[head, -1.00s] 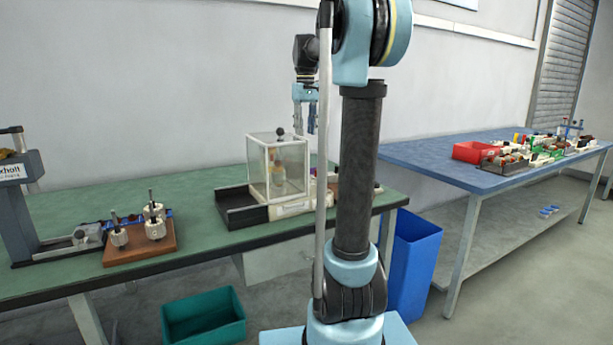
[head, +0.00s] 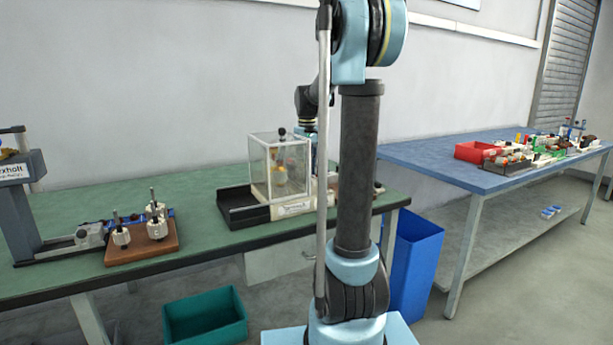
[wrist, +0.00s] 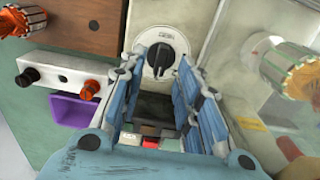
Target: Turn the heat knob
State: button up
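The heat knob (wrist: 160,54) is a round black knob with a pale pointer line on a white dial, set in the machine's cream panel. Its dial lettering is too small to read. My gripper (wrist: 165,68) is open, with its blue fingers on both sides of the knob's lower part in the wrist view. I cannot tell whether either finger touches it. In the head view my gripper (head: 313,148) is low beside the clear-covered machine (head: 279,170), partly hidden by the cover and my arm. The knob is hidden there.
An armature (wrist: 297,75) shows behind the clear cover at right. A wooden board (wrist: 95,22), black (wrist: 28,77) and red (wrist: 86,90) terminals, and a purple bin (wrist: 74,110) lie at left. The green bench (head: 90,198) has free room left of the machine.

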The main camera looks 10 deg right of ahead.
jog(key=shift+f, duration=1.3)
grip_shut()
jog(key=shift+d+m, duration=0.1)
jog(key=shift+m, duration=1.3)
